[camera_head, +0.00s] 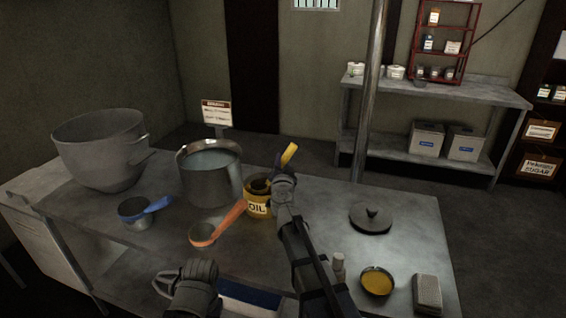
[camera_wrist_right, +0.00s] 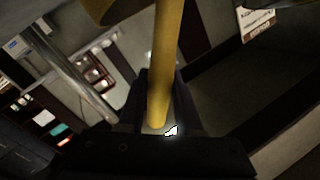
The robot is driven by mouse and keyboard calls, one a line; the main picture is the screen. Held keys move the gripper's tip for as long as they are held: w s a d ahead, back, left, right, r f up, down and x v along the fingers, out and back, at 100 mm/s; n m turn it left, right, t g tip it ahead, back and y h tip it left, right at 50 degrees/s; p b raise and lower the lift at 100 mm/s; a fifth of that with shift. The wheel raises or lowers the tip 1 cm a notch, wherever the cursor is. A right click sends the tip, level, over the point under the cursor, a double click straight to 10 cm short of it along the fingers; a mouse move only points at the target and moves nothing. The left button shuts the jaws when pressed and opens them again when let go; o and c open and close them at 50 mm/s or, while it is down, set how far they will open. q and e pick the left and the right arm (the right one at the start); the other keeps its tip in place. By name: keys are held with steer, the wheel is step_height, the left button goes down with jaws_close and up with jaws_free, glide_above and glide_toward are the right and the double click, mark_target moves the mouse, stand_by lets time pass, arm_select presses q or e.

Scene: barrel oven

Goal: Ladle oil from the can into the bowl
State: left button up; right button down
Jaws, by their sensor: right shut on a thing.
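My right gripper (camera_head: 283,181) is shut on the yellow handle (camera_head: 289,155) of a ladle. The handle sticks up tilted above the jaws, and in the right wrist view the yellow handle (camera_wrist_right: 162,70) runs between the two fingers (camera_wrist_right: 160,118). The yellow oil can (camera_head: 257,207), labelled OIL, stands on the table just left of this gripper. The ladle's cup is not clear in the head view. A big grey bowl (camera_head: 100,155) stands at the table's left end. My left gripper (camera_head: 178,281) is low at the front, away from the can; its jaws are unclear.
A lid (camera_head: 371,218), a small dish of yellow stuff (camera_head: 377,281) and a grater-like block (camera_head: 427,293) are right.

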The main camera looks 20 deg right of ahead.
arm_select(q)
step_height(320, 180, down, 4)
steer(key=shift+r+b, duration=0.2)
steer(key=shift+b, duration=1.05)
arm_select(e)
step_height(320, 180, down, 4)
steer(key=shift+r, duration=0.15)
arm_select(q)
steer(key=shift+r, duration=0.1)
arm_select(e)
steer(key=shift+r, duration=0.15)
step_height(320, 180, up, 12)
steer(key=p, duration=1.2)
arm_select(q)
step_height(320, 180, up, 12)
steer(key=shift+f, duration=0.25)
arm_select(e)
steer(key=shift+f, duration=0.25)
